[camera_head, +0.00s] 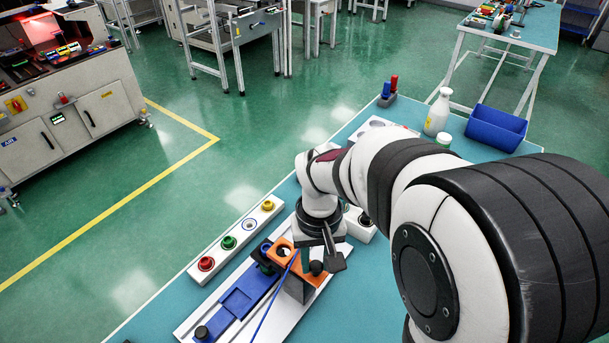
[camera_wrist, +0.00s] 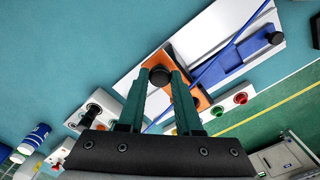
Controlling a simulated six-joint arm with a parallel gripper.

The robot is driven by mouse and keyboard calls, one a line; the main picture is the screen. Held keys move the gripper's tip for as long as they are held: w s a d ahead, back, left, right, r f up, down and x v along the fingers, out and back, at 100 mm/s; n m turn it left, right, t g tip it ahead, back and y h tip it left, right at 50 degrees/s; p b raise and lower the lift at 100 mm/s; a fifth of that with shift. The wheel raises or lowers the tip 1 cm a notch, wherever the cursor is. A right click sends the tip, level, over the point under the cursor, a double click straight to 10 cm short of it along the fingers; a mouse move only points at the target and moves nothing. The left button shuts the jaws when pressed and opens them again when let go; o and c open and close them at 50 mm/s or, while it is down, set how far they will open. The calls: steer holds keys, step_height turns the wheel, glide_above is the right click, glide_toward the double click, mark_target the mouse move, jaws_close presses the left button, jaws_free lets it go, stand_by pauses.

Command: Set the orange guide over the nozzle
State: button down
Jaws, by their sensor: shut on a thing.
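The orange guide (camera_head: 284,243) is a flat plate with a round hole, over the white base beside the blue fixture. It also shows behind my fingertips in the wrist view (camera_wrist: 185,88). A black knob (camera_wrist: 159,75) stands at its near end. My gripper (camera_wrist: 158,80) has its two green fingers closed on this knob. In the head view, my gripper (camera_head: 314,258) is at the right end of the guide. A dark block shows below the guide, and I cannot tell whether they touch. I cannot make out the nozzle clearly; the guide and arm hide part of that area.
The blue fixture (camera_head: 240,303) lies on the white base (camera_head: 205,318), with a thin blue cable (camera_head: 270,302) across it. A white strip (camera_head: 220,260) with coloured buttons stands to the left. A white bottle (camera_head: 438,112) and blue bin (camera_head: 497,128) stand at the back right.

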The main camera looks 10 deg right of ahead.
mark_target(293, 258)
steer(key=w+a, duration=0.4)
steer(key=c, duration=0.6)
jaws_free()
step_height(293, 258, up, 16)
steer(key=shift+s+f, duration=0.1)
